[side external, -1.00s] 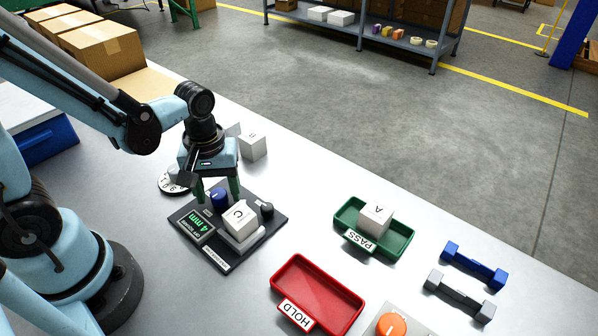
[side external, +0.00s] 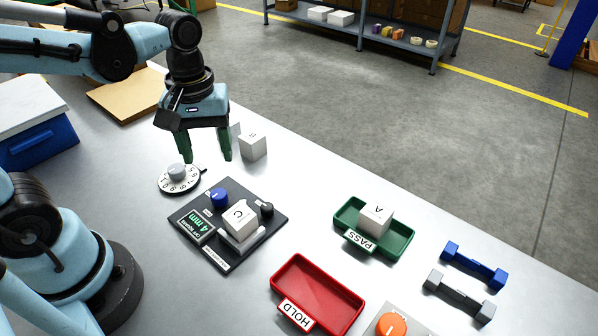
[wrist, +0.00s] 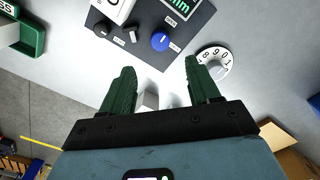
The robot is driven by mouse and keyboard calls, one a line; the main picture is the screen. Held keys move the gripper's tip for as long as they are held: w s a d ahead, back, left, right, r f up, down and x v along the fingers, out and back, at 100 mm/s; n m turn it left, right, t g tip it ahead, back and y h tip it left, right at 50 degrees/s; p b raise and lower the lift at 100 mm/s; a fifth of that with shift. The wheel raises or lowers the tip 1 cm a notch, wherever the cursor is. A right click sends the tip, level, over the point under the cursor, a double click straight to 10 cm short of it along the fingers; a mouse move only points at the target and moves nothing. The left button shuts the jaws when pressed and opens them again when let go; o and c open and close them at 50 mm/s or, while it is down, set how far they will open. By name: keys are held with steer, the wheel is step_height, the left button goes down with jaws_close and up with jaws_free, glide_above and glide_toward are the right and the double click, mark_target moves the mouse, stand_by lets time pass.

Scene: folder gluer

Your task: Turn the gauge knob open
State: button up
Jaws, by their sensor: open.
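The gauge (side external: 262,199) is a dark plate with a lit green display (side external: 195,226) that appears to read 4 mm. Its blue knob (side external: 219,197) stands at the back left corner and also shows in the wrist view (wrist: 160,41), with a white mark on top. A white block marked C (side external: 240,217) sits on the gauge beside a small dark knob (side external: 266,209). My gripper (side external: 207,158) is open and empty, raised behind the gauge and apart from the blue knob. In the wrist view, the knob lies beyond the fingertips (wrist: 160,68).
A white numbered dial (side external: 179,181) lies left of the gauge. White blocks (side external: 253,146) stand behind, near the table edge. A green PASS tray (side external: 389,246) holds block A (side external: 375,219). A red HOLD tray (side external: 322,300) is empty. An orange button (side external: 391,325) is at the front.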

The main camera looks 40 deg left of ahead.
steer(key=shift+r, duration=0.85)
steer(key=m+t, duration=0.2)
steer(key=m, duration=0.1)
steer(key=w+m+t, duration=0.1)
steer(key=m+t, duration=0.1)
steer(key=m, duration=0.1)
steer(key=w+m+t, duration=0.1)
steer(key=m+t, duration=0.2)
steer(key=shift+w+a, duration=0.2)
steer(key=shift+a, duration=0.2)
